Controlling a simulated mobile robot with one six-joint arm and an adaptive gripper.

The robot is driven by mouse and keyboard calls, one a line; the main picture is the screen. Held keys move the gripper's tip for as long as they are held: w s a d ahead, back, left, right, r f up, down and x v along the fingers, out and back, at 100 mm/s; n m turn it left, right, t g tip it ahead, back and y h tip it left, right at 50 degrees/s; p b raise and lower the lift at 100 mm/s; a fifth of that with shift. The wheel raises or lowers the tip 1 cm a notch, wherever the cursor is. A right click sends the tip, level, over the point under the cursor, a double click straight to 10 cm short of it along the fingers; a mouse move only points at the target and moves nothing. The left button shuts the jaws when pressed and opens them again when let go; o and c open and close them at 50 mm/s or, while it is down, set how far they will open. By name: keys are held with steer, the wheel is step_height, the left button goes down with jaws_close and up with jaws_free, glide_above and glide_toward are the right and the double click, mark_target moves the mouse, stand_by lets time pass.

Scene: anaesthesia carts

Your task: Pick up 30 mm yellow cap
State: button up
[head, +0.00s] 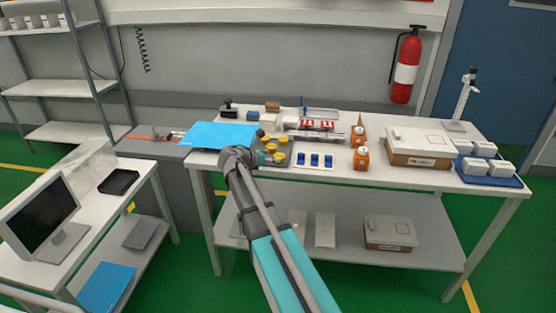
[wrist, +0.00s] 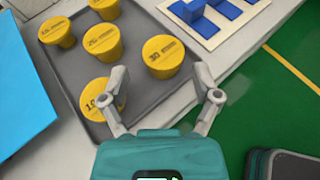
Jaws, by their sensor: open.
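The yellow cap marked 30 (wrist: 163,56) sits upright on a grey tray (wrist: 150,104) in the wrist view. My gripper (wrist: 160,76) is open and empty, with its fingertips apart on either side just short of this cap. Another yellow cap (wrist: 99,100), its marking partly hidden by my left finger, sits to the left.
A blue sheet (head: 217,135) lies left of the tray. A white board with blue blocks (wrist: 215,14) is beyond it. Orange containers (head: 361,158), a lidded box (head: 418,148) and a fire extinguisher (head: 406,70) are to the right. The table's front edge is close.

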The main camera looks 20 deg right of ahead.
mark_target(277, 156)
steer(key=shift+b+x, duration=0.65)
steer(key=shift+x, duration=1.4)
steer(key=shift+s, duration=0.1)
steer(key=c, duration=0.6)
